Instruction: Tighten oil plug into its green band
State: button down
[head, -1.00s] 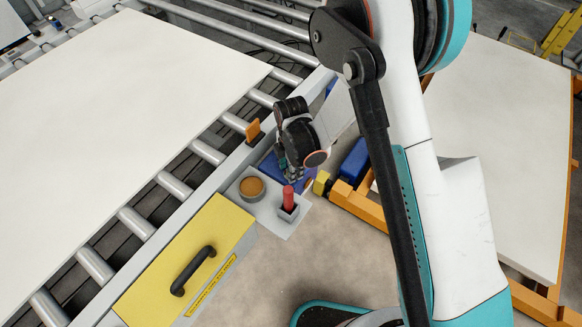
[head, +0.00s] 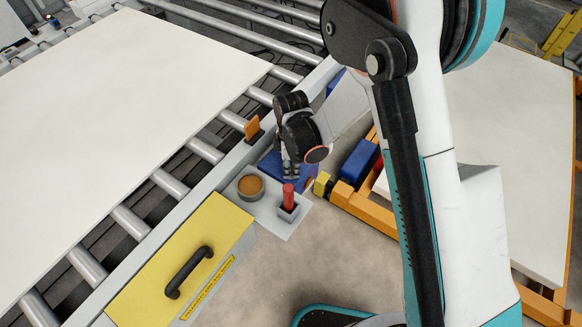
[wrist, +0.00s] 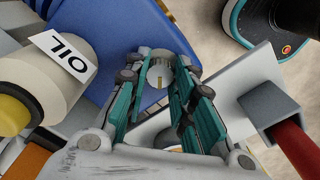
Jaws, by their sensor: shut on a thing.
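My gripper (head: 290,172) points down at the blue housing (head: 270,163) beside the roller conveyor. In the wrist view its teal-and-grey fingers (wrist: 160,75) are closed around a round grey oil plug (wrist: 158,66) at the blue housing (wrist: 112,45). I cannot make out a green band. A cream cylinder (wrist: 52,75) with a white "OIL" label (wrist: 63,55) lies left of the fingers. In the head view the gripper hides the plug.
A red handle (head: 288,195) stands in a grey socket, near a round brown-topped part (head: 250,186). A yellow cover (head: 185,262) with a black handle is in front. An orange tab (head: 252,128) stands at the conveyor edge. A blue motor (head: 358,160) is to the right.

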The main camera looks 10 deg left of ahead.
aim_at(291, 169)
jog(key=c, duration=1.3)
grip_release()
notch_tip(291, 169, up, 12)
